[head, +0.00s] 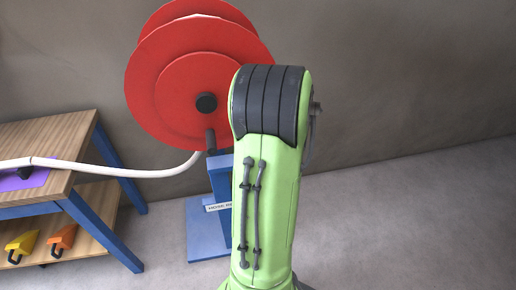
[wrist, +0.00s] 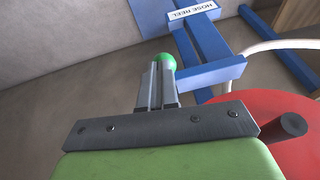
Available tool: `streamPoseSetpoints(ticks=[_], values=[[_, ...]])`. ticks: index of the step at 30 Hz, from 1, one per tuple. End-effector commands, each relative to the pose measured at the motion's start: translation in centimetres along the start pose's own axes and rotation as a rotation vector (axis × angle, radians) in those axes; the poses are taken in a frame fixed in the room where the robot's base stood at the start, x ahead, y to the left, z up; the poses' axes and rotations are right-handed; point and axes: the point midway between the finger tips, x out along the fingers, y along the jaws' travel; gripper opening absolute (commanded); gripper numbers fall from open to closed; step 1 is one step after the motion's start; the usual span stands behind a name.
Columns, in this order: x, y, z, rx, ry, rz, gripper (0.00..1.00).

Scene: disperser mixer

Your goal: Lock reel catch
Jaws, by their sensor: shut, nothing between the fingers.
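The red hose reel (head: 165,85) stands against the wall on a blue stand (head: 207,235) in the head view; my arm covers part of both. In the wrist view the reel (wrist: 295,105) is at the lower right and the blue stand (wrist: 200,45) runs across the upper middle. A green ball knob (wrist: 166,60), apparently the catch's, shows right at the tips of my gripper (wrist: 158,72). The fingers are shut with nothing between them. I cannot tell whether they touch the knob. The rest of the catch is hidden, and the head view does not show my gripper.
A wooden table (head: 45,145) with blue legs stands at the left, with a purple mat (head: 22,180) on it. A white hose (head: 120,172) runs from the table to the reel. A black crank handle (head: 211,140) sticks out from the reel. Floor at the right is clear.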

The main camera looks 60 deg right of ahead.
Motion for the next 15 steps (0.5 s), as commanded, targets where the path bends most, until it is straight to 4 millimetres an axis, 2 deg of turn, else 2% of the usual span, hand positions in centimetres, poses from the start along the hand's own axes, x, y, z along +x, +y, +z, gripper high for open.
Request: streamPoseSetpoints(ticks=[3,15], values=[[1.0,0.1,0.8,-0.001,-0.001,0.000,0.00],[1.8,0.2,1.5,0.000,-0.004,0.000,0.00]])
